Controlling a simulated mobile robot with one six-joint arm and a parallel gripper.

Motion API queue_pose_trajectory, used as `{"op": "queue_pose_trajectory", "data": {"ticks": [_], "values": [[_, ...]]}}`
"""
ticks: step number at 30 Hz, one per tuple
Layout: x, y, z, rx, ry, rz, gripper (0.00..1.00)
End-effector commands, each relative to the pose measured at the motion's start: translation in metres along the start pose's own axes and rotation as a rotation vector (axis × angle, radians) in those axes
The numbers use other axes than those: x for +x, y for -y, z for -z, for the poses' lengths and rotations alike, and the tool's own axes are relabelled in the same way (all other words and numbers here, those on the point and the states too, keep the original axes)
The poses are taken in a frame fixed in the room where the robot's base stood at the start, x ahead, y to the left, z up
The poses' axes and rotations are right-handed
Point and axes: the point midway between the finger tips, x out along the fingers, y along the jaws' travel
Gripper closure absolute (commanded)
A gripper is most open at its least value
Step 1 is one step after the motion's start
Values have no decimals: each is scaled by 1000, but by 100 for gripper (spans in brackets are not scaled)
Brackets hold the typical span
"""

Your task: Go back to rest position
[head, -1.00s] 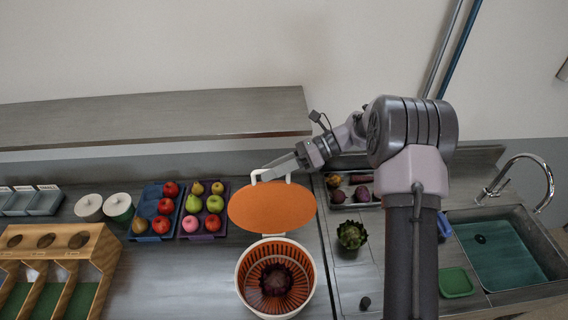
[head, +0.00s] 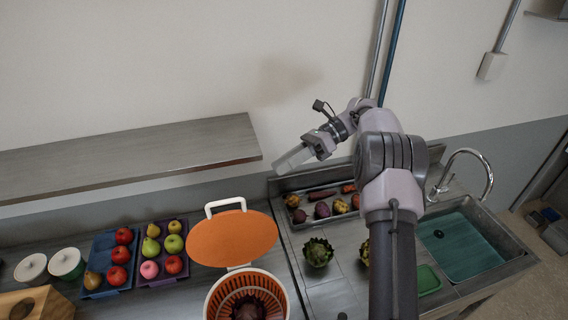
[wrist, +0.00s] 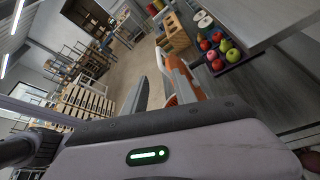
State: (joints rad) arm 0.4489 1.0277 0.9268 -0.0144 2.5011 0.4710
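My gripper (head: 283,165) is raised above the counter in the head view, apart from the orange lid and its white handle. In the wrist view its two fingers (wrist: 153,68) stand apart with nothing between them. The orange lid (head: 232,240) stands open, tilted up behind the white bowl (head: 211,300) with an orange slotted basket. A dark red item (head: 248,308) lies in the basket.
A blue tray (head: 98,250) and a purple tray (head: 158,252) of fruit stand left of the lid. A shelf (head: 130,157) runs along the wall. A vegetable tray (head: 289,218), artichokes (head: 318,252) and a sink (head: 465,245) lie to the right.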

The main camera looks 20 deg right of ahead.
Motion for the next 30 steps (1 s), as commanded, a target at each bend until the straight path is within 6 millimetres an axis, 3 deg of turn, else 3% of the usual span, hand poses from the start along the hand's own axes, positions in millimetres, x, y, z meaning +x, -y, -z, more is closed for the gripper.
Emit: {"op": "queue_pose_trajectory", "data": {"ticks": [6,8,11,14,18,21,24,27,30], "values": [[5,-1,2,-22,-20,4,67],[18,-7,7,-87,-80,17,67],[58,-31,31,-307,-275,52,67],[102,-68,72,-594,-516,85,67],[155,-117,156,-1005,-837,120,67],[185,-139,224,-1277,-1041,139,67],[203,-148,277,-1484,-1198,158,67],[213,-150,307,-1607,-1292,169,67],[214,-152,314,-1654,-1330,175,67]]}}
